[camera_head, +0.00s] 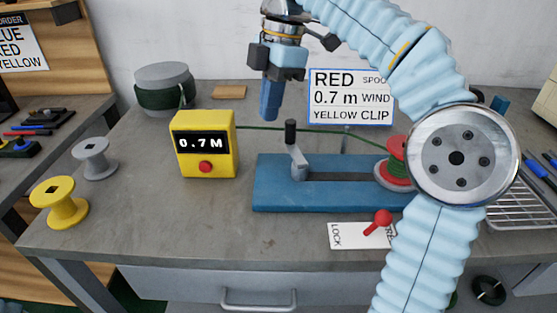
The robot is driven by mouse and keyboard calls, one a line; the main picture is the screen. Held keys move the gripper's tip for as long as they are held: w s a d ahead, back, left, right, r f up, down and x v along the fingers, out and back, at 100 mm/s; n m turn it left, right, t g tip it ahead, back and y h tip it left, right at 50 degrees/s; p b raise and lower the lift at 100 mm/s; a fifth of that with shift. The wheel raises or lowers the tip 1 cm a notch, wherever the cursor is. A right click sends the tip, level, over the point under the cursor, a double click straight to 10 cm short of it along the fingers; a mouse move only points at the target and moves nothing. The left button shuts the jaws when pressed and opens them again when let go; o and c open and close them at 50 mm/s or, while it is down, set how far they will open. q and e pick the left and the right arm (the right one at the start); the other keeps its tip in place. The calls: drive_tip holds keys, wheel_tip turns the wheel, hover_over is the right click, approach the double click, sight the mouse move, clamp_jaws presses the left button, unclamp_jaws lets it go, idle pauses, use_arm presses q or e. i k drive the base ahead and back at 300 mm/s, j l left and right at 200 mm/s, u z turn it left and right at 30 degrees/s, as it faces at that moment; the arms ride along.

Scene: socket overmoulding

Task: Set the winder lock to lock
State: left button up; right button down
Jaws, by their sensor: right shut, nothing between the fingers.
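The winder lock is a small lever with a red knob (383,217) on a white label plate (347,235) at the bench's front. The word LOCK shows at the plate's left; the right-hand word is partly hidden by my arm. The lever leans right, away from LOCK. The winder's blue base (275,196) stands behind it, with a black-knobbed crank (297,160) and a red spool (398,150) carrying green wire. My right gripper (269,114) is shut and empty, pointing down above and behind the crank, apart from the lever. My left gripper is out of view.
A yellow meter (204,150) reads 0.7 M, with green wire running past it from a drum (165,95). Grey (93,160) and yellow (60,203) spools stand left. A sign (350,97) stands behind the winder; a wire rack (520,205) is right. Bench left of the plate is clear.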

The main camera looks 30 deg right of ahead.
sight(384, 218)
drive_tip(key=k+l, duration=0.2)
drive_tip(key=k, duration=0.3)
drive_tip(key=k+l, duration=0.15)
drive_tip(key=k, duration=0.3)
drive_tip(key=k+l, duration=0.2)
drive_tip(key=k, duration=0.3)
drive_tip(key=k+l, duration=0.2)
drive_tip(key=k, duration=0.3)
